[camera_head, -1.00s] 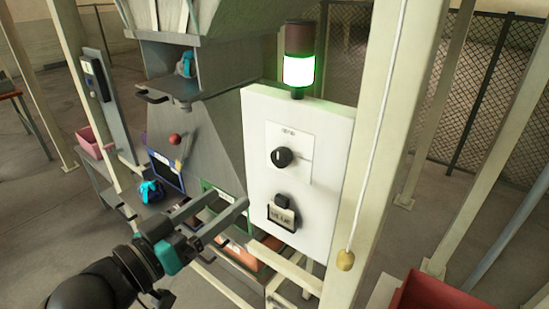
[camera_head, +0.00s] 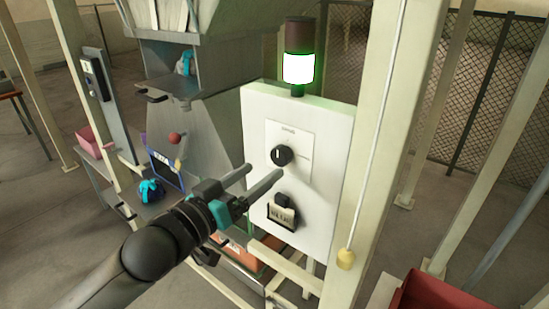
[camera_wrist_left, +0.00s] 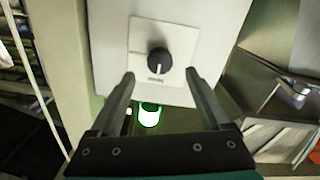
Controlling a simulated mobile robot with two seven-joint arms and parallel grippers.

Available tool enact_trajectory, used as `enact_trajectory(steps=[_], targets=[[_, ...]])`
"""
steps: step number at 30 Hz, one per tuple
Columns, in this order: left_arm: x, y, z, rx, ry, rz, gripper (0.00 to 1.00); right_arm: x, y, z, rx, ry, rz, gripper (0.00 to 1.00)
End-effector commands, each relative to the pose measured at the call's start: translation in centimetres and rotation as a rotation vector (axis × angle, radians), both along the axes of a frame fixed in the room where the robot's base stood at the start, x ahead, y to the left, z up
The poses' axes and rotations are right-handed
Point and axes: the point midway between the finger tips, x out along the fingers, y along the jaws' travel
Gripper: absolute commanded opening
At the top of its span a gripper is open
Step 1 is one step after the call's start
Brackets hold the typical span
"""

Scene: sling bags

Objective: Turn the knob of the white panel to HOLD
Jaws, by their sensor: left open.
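The white panel (camera_head: 318,200) stands upright at the middle right of the head view. Its round black knob (camera_head: 281,156) sits on a light label plate on the upper half. The left wrist view also shows the knob (camera_wrist_left: 159,60), with a pale mark on it; the lettering is too small to read. My left gripper (camera_head: 264,176) is open and empty in front of the panel, its fingers pointing at the knob. In the left wrist view the knob lies beyond and between the fingertips (camera_wrist_left: 160,74), apparently apart from them. My right gripper is not in view.
A lit green and white lamp (camera_head: 298,68) stands on top of the panel. A black holder with a label (camera_head: 282,212) is below the knob. A red bin (camera_head: 435,292) is lower right.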

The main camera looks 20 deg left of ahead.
Motion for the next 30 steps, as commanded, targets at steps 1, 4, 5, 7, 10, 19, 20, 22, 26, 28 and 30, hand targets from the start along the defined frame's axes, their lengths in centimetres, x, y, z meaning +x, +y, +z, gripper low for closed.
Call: enact_trajectory(steps=[1, 4, 5, 7, 10, 19, 20, 22, 26, 28, 30], targets=[[0.6, -0.2, 0.2, 0.0, -0.002, 0.001, 0.81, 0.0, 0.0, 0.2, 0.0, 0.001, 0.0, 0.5], [1.8, -0.6, 0.2, -0.001, -0.003, 0.001, 0.81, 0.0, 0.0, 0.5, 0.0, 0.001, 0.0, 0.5], [2.1, -0.7, 0.2, 0.0, -0.003, 0.001, 0.81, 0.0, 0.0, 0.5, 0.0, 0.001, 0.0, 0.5], [2.9, -1.1, 0.2, 0.001, -0.004, 0.0, 0.81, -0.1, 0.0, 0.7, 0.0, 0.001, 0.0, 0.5], [3.9, -1.4, 0.2, -0.001, -0.002, 0.001, 0.81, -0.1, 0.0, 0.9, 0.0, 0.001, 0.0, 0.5], [5.4, -2.0, 0.0, 0.001, 0.0, 0.0, 0.81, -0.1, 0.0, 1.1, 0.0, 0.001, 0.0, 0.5], [5.4, -2.0, 0.0, 0.001, 0.0, 0.0, 0.81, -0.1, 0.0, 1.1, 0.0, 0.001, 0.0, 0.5], [5.5, -2.0, 0.0, 0.001, 0.0, 0.0, 0.81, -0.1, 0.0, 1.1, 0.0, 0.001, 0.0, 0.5], [5.5, -2.0, 0.0, 0.001, -0.001, -0.001, 0.81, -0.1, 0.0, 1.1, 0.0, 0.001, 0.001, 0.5], [5.4, -2.0, 0.0, 0.001, -0.001, -0.001, 0.79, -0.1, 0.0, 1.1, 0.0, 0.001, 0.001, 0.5], [5.4, -2.0, 0.0, 0.001, -0.001, -0.001, 0.71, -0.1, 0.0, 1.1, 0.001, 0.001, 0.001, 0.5]])
